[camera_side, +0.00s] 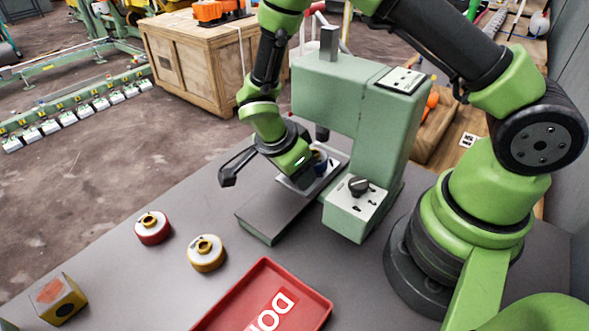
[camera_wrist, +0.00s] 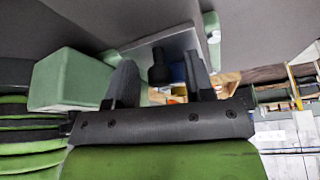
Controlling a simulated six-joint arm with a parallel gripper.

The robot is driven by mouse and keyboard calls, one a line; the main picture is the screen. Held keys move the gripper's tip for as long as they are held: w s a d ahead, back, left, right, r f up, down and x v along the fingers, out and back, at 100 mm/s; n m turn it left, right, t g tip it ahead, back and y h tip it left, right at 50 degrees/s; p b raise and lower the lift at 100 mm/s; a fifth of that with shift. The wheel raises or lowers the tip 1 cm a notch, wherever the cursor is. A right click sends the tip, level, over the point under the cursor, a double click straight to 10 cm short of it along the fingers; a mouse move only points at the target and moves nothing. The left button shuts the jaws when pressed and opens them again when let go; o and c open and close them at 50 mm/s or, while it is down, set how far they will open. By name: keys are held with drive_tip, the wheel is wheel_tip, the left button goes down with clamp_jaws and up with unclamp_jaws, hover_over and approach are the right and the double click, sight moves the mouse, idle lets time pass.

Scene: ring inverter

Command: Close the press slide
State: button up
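The green press (camera_side: 385,130) stands on the grey table with its dark ram (camera_side: 322,132) pointing down. Its slide is a lighter plate (camera_side: 338,160) on the grey-topped green base (camera_side: 275,212). A blue ring part (camera_side: 321,163) sits on the plate below the ram, partly hidden by my wrist. My gripper (camera_side: 228,175) is above the left side of the base, clear of the blue part. In the wrist view, the two fingers of my gripper (camera_wrist: 160,80) stand apart with nothing gripped. The dark ram (camera_wrist: 158,72) and a bit of blue (camera_wrist: 178,72) show beyond them.
A red-rimmed ring (camera_side: 153,228) and a yellow-rimmed ring (camera_side: 206,253) lie on the table in front. A red tray (camera_side: 215,318) is at the front, a yellow block (camera_side: 61,299) at far left. A control panel with a black knob (camera_side: 359,186) is right of the slide.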

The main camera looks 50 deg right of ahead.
drive_tip(key=v, duration=1)
drive_tip(key=shift+c, duration=0.4)
